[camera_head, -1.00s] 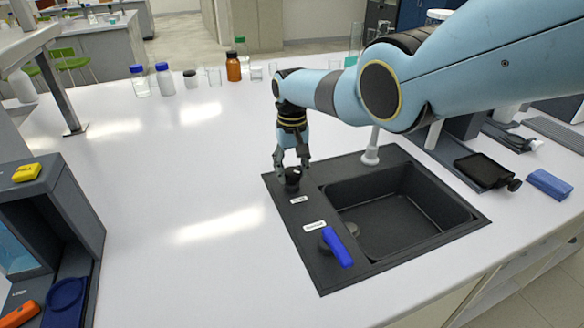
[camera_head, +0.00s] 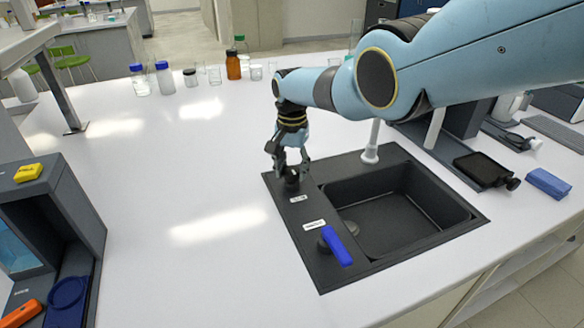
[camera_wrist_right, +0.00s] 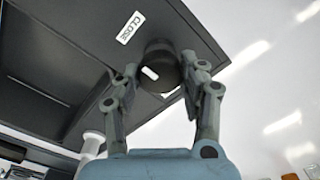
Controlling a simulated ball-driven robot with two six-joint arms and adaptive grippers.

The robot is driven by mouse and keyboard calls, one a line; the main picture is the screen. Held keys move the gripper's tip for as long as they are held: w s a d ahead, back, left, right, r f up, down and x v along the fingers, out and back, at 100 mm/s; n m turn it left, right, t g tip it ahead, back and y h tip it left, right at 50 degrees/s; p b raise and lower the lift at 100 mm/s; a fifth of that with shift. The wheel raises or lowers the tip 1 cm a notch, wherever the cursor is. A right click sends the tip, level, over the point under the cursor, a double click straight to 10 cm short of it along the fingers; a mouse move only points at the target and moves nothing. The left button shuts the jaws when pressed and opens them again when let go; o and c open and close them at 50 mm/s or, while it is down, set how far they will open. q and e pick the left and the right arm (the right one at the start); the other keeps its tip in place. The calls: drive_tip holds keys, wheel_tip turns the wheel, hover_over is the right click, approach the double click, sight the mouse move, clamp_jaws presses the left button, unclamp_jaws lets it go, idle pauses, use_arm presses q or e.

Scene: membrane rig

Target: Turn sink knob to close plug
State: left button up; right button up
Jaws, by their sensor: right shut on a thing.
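The black sink knob (camera_head: 291,178) stands at the back left corner of the dark sink (camera_head: 380,262), beside a white label. My right gripper (camera_head: 289,168) points down over the knob, with one finger on each side. In the wrist view its fingertips (camera_wrist_right: 160,78) are shut on the knob. The basin (camera_head: 405,215) is empty, with a round drain fitting at its left. My left gripper is not in view.
A blue lever (camera_head: 337,246) with its own white label sits at the sink's front left. A white tap (camera_head: 371,150) stands behind the basin. Bottles and jars, including a brown bottle (camera_head: 233,66), line the back. The counter left of the sink is clear.

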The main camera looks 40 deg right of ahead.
sight(292, 170)
drive_tip(key=shift+s, duration=0.1)
idle(0.4)
drive_tip(key=o, duration=1.2)
drive_tip(key=shift+c, duration=0.2)
drive_tip(key=shift+w+r, duration=0.2)
drive_tip(key=shift+r, duration=0.3)
wheel_tip(292, 170, up, 11)
drive_tip(key=shift+s+f, duration=0.1)
drive_tip(key=shift+s, duration=0.05)
